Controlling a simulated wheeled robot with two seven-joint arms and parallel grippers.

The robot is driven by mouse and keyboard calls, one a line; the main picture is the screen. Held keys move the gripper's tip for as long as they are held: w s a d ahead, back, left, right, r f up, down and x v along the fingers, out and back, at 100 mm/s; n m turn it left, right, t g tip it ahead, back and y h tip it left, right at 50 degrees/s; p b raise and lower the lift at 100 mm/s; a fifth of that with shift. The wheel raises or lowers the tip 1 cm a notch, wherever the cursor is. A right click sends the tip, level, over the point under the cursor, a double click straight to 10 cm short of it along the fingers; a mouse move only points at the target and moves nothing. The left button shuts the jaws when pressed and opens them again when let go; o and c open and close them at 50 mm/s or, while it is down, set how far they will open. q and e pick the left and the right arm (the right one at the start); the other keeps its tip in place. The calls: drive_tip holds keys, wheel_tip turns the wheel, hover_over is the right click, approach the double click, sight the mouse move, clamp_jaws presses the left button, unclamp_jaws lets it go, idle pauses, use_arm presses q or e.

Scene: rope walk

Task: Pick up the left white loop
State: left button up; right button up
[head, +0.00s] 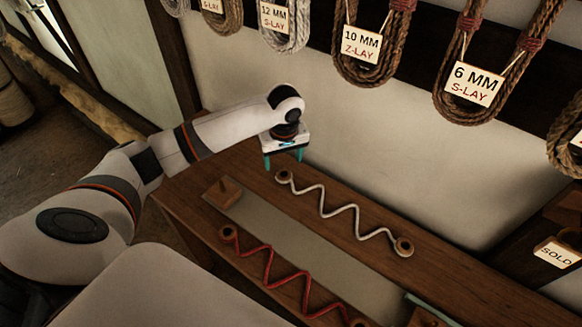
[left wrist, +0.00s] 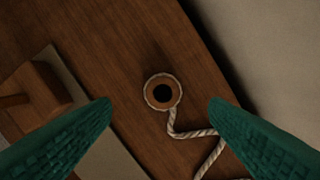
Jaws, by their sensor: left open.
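The white rope (head: 340,210) lies in a zigzag on the wooden bench, with a loop at each end. Its left white loop (head: 283,177) is a small ring of rope around a wooden eye with a dark hole. In the left wrist view this left loop (left wrist: 148,97) lies centrally between the fingertips, and the rope runs off to the lower right. My left gripper (head: 285,161) is open, with teal fingers pointing down, above the bench close to the left loop. In the left wrist view its fingers (left wrist: 160,103) are apart and empty. My right gripper is not in view.
A red zigzag rope (head: 285,277) with end loops lies nearer. A teal-edged object (head: 430,308) is at lower right. Labelled rope coils (head: 472,85) hang on the wall behind.

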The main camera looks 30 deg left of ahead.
sight(283, 171)
use_arm(q)
drive_tip(key=shift+s+f, duration=0.15)
drive_tip(key=shift+f, duration=0.7)
drive_tip(key=f, duration=0.3)
drive_tip(key=shift+w+a+f+p, duration=0.1)
drive_tip(key=shift+w+f+p, duration=0.2)
drive_tip(key=shift+w+f, duration=0.1)
drive_tip(key=shift+f, duration=0.4)
drive_tip(key=c, duration=1)
drive_tip(key=shift+c, duration=0.2)
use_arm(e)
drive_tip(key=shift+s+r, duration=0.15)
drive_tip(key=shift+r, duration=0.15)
use_arm(q)
drive_tip(key=shift+r, duration=0.1)
drive_tip(key=shift+r, duration=0.1)
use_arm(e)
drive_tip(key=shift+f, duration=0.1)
